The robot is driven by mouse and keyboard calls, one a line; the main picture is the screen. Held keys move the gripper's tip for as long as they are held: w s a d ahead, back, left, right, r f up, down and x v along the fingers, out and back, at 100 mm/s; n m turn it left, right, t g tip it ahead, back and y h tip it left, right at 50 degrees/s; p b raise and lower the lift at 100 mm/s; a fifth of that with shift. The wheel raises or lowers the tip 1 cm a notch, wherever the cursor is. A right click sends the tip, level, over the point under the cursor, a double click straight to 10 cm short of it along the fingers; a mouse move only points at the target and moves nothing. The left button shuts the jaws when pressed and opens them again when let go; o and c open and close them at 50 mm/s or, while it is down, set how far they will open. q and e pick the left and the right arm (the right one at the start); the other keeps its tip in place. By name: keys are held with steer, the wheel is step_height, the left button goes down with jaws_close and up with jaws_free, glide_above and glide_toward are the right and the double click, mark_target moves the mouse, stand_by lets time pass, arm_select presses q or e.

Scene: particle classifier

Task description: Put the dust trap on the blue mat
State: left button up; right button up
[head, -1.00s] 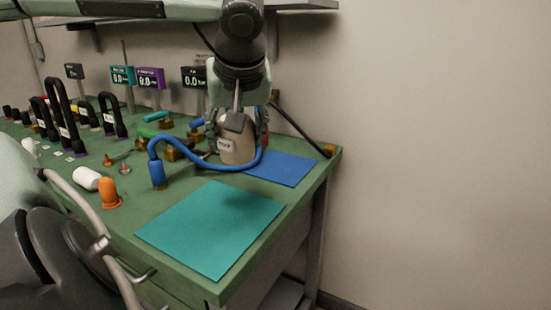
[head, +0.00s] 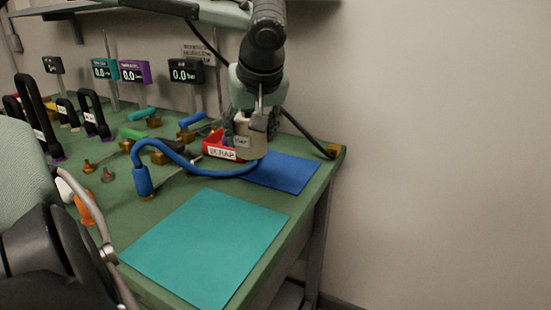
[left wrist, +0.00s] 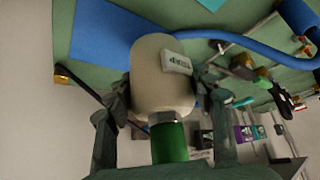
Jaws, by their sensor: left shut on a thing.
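The dust trap is a beige rounded cylinder (head: 250,145) with a white label. My left gripper (head: 249,124) is shut on it, one finger on each side. In the head view the trap overlaps the back left corner of the blue mat (head: 292,174); whether it touches anything below is unclear. In the left wrist view the trap (left wrist: 160,75) sits between the fingers, with a green part and a metal collar at its near end. The blue mat (left wrist: 103,35) shows beside it there. My right gripper is not in view.
A teal mat (head: 205,250) lies in front. A blue hose (head: 190,168) curves over the green bench close to the trap. A red scrap bin (head: 213,141) stands just left of it. Gauges and black handles stand farther left. The blue mat's visible surface is clear.

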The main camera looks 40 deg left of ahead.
arm_select(q)
steer(key=w+f, duration=0.1)
steer(key=w, duration=0.1)
steer(key=w+f, duration=0.1)
steer(key=w, duration=0.1)
steer(key=w+f, duration=0.1)
steer(key=w, duration=0.1)
steer(key=shift+w+f, duration=0.2)
steer(key=shift+f, duration=2.2)
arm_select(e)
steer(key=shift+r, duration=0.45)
arm_select(q)
steer(key=shift+f, duration=0.1)
steer(key=o, duration=1.4)
steer(key=shift+c, duration=0.2)
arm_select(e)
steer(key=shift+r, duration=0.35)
